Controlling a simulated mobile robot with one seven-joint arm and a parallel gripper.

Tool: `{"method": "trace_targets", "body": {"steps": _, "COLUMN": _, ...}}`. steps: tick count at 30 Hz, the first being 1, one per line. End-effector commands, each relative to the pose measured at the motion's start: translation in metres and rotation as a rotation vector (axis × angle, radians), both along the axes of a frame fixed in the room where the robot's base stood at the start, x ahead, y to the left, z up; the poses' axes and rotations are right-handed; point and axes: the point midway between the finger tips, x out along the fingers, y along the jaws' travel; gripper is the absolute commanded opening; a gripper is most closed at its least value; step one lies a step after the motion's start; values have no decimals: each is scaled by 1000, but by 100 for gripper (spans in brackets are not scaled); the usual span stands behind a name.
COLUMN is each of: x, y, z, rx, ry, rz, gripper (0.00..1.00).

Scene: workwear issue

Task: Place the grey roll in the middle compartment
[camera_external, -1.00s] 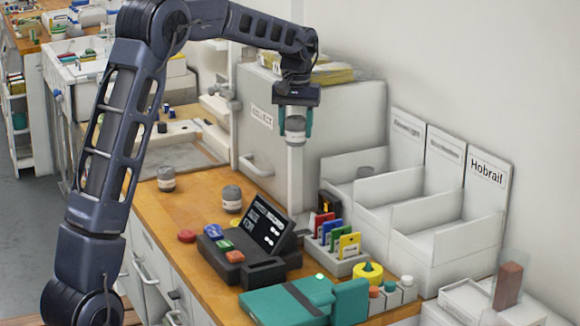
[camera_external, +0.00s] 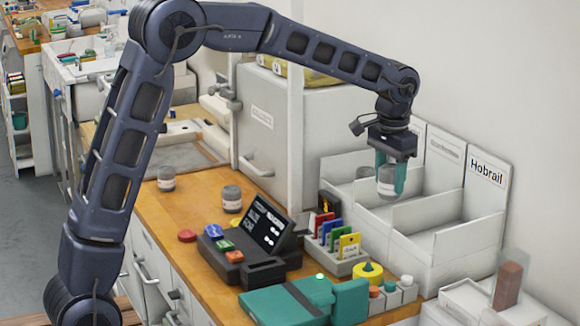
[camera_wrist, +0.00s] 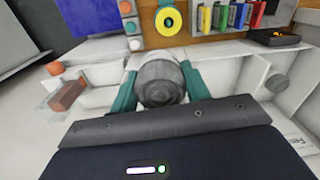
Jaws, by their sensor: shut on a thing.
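My gripper (camera_external: 388,180) has teal fingers shut on a grey roll (camera_external: 386,177) with a pale band. The held roll also shows between the fingers in the wrist view (camera_wrist: 160,82). It hangs over the white three-compartment bin (camera_external: 425,243), in line with the middle compartment in the external view; its exact height above the floor there is hard to tell. Another grey roll (camera_external: 366,173) lies in the left compartment and shows at the right in the wrist view (camera_wrist: 277,84). The right compartment, before the "Hobrail" panel (camera_external: 486,174), looks empty.
Two similar rolls stand on the wooden bench, one farther back (camera_external: 166,178) and one nearer (camera_external: 231,198). A card rack (camera_external: 340,262), a black terminal (camera_external: 262,238) and a teal case (camera_external: 290,303) stand before the bin. A reddish block (camera_external: 508,285) stands right.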

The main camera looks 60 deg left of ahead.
Motion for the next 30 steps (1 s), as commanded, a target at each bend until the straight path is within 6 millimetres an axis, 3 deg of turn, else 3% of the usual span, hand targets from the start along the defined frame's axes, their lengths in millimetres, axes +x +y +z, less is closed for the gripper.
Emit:
{"method": "trace_targets", "body": {"steps": 4, "x": 8, "y": -17, "z": 2, "rx": -3, "ry": 1, "rz": 4, "gripper": 24}}
{"method": "trace_targets", "body": {"steps": 11, "x": 33, "y": 3, "z": 10, "rx": -8, "ry": 1, "rz": 177, "gripper": 24}}
{"method": "trace_targets", "body": {"steps": 17, "x": 61, "y": 31, "z": 20, "rx": -13, "ry": 1, "rz": 395, "gripper": 24}}
{"method": "trace_targets", "body": {"steps": 30, "x": 135, "y": 123, "z": 47, "rx": -9, "ry": 1, "rz": 1108, "gripper": 24}}
